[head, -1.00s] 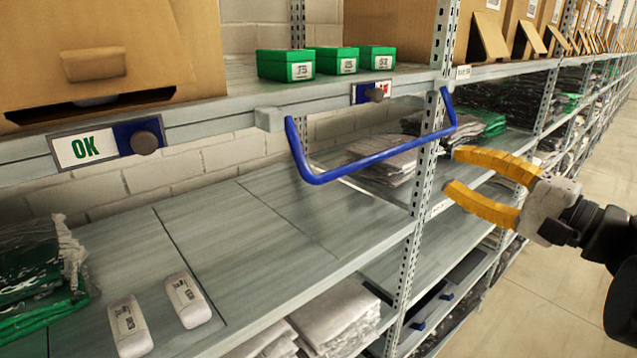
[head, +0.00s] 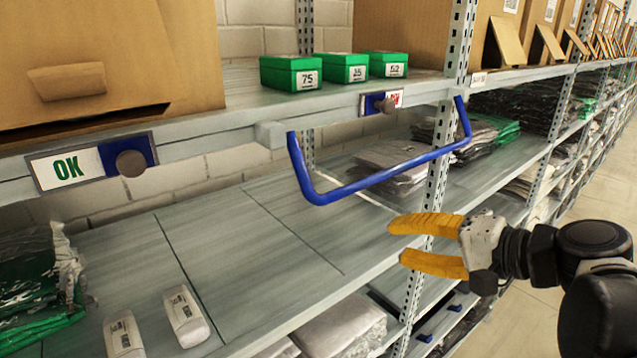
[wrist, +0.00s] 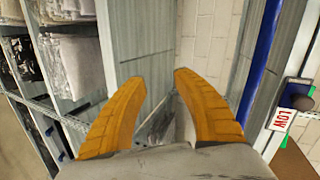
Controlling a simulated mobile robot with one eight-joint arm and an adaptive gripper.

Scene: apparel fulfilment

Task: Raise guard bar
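The blue guard bar (head: 385,175) is a U-shaped bar fixed at its two ends to the front edge of the upper shelf. It hangs down and outward across the opening above the grey lower shelf. In the wrist view the blue bar (wrist: 262,62) runs along the right, beside the fingers. My gripper (head: 395,242) has orange fingers and is open and empty. In the head view it appears below and right of the bar, near the perforated upright, pointing left. The wrist view shows a clear gap between the fingertips (wrist: 155,78). I see no contact with the bar.
The upper shelf (head: 215,115) holds green boxes (head: 345,68) and a cardboard box (head: 105,55). Its edge has an OK sign (head: 68,169) and a sign reading LOW (wrist: 289,121). Two white packs (head: 186,316) lie on the lower shelf (head: 265,235). A metal upright (head: 436,180) stands beside my gripper.

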